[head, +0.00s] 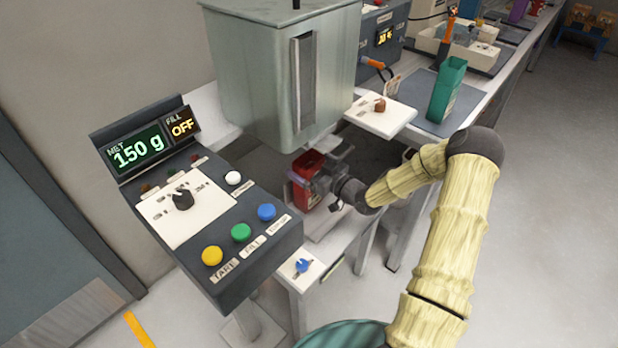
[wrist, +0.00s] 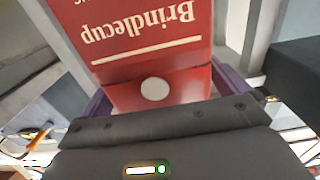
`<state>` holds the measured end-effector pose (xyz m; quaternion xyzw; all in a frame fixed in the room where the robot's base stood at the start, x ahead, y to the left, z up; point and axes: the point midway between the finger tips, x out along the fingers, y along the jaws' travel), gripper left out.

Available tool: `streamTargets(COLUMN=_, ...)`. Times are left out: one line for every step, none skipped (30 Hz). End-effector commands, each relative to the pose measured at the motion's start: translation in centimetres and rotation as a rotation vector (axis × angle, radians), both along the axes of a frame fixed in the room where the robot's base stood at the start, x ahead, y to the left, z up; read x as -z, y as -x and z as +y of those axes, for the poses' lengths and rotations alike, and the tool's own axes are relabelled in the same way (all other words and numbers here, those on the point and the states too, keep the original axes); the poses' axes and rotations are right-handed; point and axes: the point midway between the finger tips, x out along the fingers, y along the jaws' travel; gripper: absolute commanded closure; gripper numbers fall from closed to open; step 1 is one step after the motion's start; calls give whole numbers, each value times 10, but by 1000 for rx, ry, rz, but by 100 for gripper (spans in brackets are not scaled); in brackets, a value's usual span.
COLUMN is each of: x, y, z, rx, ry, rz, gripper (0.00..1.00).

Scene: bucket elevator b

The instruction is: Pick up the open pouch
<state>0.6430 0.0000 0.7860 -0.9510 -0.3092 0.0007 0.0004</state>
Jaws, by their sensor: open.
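A red pouch (head: 304,193) stands upright under the grey hopper, with its top edge showing in the head view. In the wrist view the red pouch (wrist: 150,40) fills the upper middle, with upside-down "Brindlecup" lettering and a white round spot. My gripper (head: 318,183) is at the pouch, reaching in from the right. In the wrist view my gripper (wrist: 163,92) is open, with dark purple finger parts at both sides of the pouch's lower end in the picture. Whether the fingers touch the pouch I cannot tell.
The grey hopper (head: 275,70) hangs close above the pouch. A control box (head: 205,215) with buttons and a display reading 150 g and fill OFF stands at front left.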

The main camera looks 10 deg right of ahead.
Motion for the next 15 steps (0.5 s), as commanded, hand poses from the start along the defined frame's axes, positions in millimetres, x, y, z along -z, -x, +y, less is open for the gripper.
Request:
streamTargets(x=-1, y=-6, z=4, rx=-1, ry=0, rz=-3, gripper=0)
streamTargets(x=-1, y=-8, z=6, rx=-1, ry=0, rz=-3, gripper=0)
streamTargets(x=-1, y=-11, z=8, rx=-1, ry=0, rz=-1, gripper=0)
streamTargets(x=-1, y=-12, z=9, rx=0, ry=0, rz=-1, gripper=0)
streamTargets(x=-1, y=-13, z=9, rx=0, ry=0, rz=0, gripper=0)
streamTargets(x=-1, y=-13, z=9, rx=1, ry=0, rz=0, gripper=0)
streamTargets(x=-1, y=-13, z=9, rx=1, ry=0, rz=0, gripper=0)
streamTargets(x=-1, y=-13, z=9, rx=1, ry=0, rz=0, gripper=0)
streamTargets(x=-1, y=-13, z=9, rx=1, ry=0, rz=0, gripper=0)
streamTargets(x=-1, y=-13, z=9, rx=1, ry=0, rz=0, gripper=0)
streamTargets(x=-1, y=-13, z=9, rx=1, ry=0, rz=0, gripper=0)
streamTargets(x=-1, y=-13, z=9, rx=1, ry=0, rz=0, gripper=0)
streamTargets(x=-1, y=-13, z=9, rx=1, ry=1, rz=-1, gripper=0)
streamTargets(x=-1, y=-13, z=9, rx=1, ry=1, rz=-1, gripper=0)
streamTargets(x=-1, y=-13, z=8, rx=1, ry=1, rz=-1, gripper=0)
